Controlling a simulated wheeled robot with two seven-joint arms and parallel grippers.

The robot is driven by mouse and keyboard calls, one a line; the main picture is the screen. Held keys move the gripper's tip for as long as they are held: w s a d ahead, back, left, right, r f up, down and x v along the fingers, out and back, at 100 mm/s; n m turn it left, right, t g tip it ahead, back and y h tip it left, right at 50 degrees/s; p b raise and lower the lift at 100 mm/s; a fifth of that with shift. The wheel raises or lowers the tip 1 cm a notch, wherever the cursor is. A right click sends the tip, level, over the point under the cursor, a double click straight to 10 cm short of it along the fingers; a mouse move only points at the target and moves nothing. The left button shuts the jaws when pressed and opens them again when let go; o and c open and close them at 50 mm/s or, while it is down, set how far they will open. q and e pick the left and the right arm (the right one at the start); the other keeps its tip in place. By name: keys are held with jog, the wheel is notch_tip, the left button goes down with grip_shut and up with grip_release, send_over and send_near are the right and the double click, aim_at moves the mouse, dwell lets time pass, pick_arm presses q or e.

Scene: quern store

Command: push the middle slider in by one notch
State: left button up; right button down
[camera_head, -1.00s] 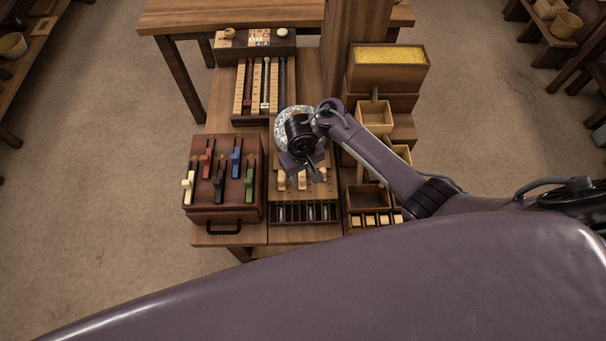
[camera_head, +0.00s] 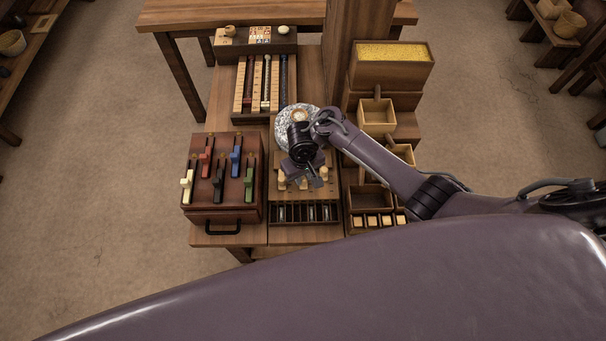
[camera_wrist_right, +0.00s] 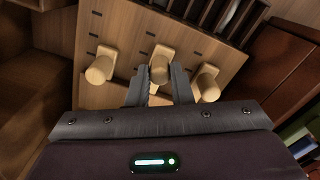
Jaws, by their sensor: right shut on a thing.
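Three pale wooden sliders with rounded knobs stand in a row on a wooden board (camera_wrist_right: 128,22). In the right wrist view the middle slider (camera_wrist_right: 160,66) is between the two grey fingers of my right gripper (camera_wrist_right: 160,84), which is shut on it. The two outer sliders (camera_wrist_right: 101,68) and (camera_wrist_right: 208,86) stand free on either side. In the head view my right gripper (camera_head: 310,179) is over the row and partly hides the middle slider. The left outer slider (camera_head: 282,181) shows beside it. My left gripper is not in view.
A slotted tray (camera_head: 288,203) adjoins the board's near edge. A red-brown box (camera_head: 216,206) with coloured levers stands left. Wooden bins (camera_head: 372,198) and a grain box (camera_head: 393,78) stand right. A silvery round thing (camera_head: 287,119) lies behind the gripper.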

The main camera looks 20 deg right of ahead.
jog(key=shift+w+d, duration=0.1)
jog(key=shift+w+d+r, duration=0.1)
jog(key=shift+w+d, duration=0.1)
jog(key=shift+w, duration=0.45)
jog(key=shift+w+d, duration=0.15)
jog(key=shift+w, duration=0.5)
jog(key=c, duration=1.6)
grip_release()
jog(key=shift+c, duration=0.2)
jog(key=o, duration=0.4)
jog(key=shift+w, duration=0.1)
jog(key=shift+c, duration=0.2)
